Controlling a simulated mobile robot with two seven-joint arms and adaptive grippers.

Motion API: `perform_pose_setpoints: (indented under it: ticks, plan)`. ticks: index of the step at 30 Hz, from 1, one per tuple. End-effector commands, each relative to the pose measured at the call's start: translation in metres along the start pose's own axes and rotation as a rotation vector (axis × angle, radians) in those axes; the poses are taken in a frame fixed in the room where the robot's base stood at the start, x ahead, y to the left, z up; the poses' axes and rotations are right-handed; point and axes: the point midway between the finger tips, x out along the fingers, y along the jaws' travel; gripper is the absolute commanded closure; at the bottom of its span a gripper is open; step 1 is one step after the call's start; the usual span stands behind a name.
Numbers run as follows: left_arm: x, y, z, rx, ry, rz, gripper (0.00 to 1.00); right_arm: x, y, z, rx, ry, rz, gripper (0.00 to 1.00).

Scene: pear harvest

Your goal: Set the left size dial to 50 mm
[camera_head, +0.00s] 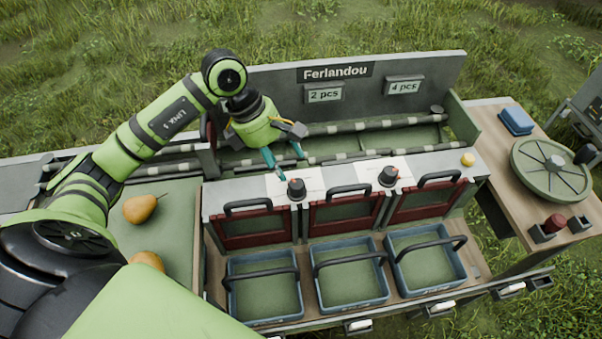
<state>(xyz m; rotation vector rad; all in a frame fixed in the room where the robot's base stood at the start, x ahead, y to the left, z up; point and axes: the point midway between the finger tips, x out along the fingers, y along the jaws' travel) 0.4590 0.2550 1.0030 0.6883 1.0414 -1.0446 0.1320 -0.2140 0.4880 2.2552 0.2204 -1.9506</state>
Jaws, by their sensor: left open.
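The left size dial (296,189) is a dark knob with a red mark at its base, on the grey top of the sorter between the first and second red gates. A pale scale card lies behind it; its markings are too small to read. The right dial (388,176) is a similar knob further right. My left gripper (284,165) reaches in from the left, with its teal fingertips pointing down behind and slightly left of the left dial. It is open and appears apart from the dial. My right gripper is not in view.
Red gates with black handles (248,205) line the sorter front. Blue crates (264,317) stand below, empty. Two pears (139,208) lie on the left green tray. A yellow button (467,159) is at right. Displays read 2 pcs (324,95) and 4 pcs (404,87).

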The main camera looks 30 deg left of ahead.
Motion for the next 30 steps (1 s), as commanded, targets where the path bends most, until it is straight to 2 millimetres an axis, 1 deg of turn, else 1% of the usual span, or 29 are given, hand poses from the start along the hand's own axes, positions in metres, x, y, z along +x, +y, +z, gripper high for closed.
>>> perform_pose_setpoints:
  ticks: [1, 2, 3, 5, 6, 9, 11, 14, 18, 21, 24, 29, 30]
  plan:
    - [0.007, 0.0, -0.003, 0.001, 0.0, 0.0, 0.41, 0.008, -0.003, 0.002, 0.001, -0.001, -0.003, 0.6]
    - [0.008, 0.0, -0.003, 0.001, 0.0, 0.0, 0.41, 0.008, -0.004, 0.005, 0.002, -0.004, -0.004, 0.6]
    - [0.009, -0.001, -0.003, 0.001, -0.001, -0.001, 0.41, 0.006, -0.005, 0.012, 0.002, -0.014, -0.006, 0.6]
    - [0.012, -0.001, -0.002, 0.0, -0.001, -0.004, 0.41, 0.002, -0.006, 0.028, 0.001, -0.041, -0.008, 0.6]
    - [0.016, -0.001, -0.002, -0.001, -0.001, -0.005, 0.41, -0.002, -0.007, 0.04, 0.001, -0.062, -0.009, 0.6]
    - [0.029, -0.002, -0.001, -0.002, -0.002, -0.007, 0.41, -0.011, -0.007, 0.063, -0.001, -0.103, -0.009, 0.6]
    - [0.039, -0.002, -0.001, -0.002, -0.003, -0.007, 0.41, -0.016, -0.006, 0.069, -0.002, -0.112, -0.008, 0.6]
    - [0.054, -0.002, -0.001, -0.002, -0.002, -0.007, 0.41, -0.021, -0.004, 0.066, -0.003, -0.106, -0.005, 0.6]
    - [0.07, -0.001, -0.001, -0.002, -0.003, -0.004, 0.41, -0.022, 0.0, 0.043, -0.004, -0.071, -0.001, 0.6]
    - [0.075, -0.001, -0.001, 0.0, -0.003, -0.002, 0.41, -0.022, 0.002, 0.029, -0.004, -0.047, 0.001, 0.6]
    - [0.077, -0.001, -0.002, 0.001, -0.002, 0.0, 0.41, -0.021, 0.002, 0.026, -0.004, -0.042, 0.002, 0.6]
    - [0.077, -0.001, -0.002, 0.0, -0.002, -0.001, 0.41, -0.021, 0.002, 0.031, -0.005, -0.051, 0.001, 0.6]
    - [0.077, -0.001, -0.002, 0.0, -0.002, -0.001, 0.57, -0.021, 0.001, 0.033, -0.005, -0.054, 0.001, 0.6]
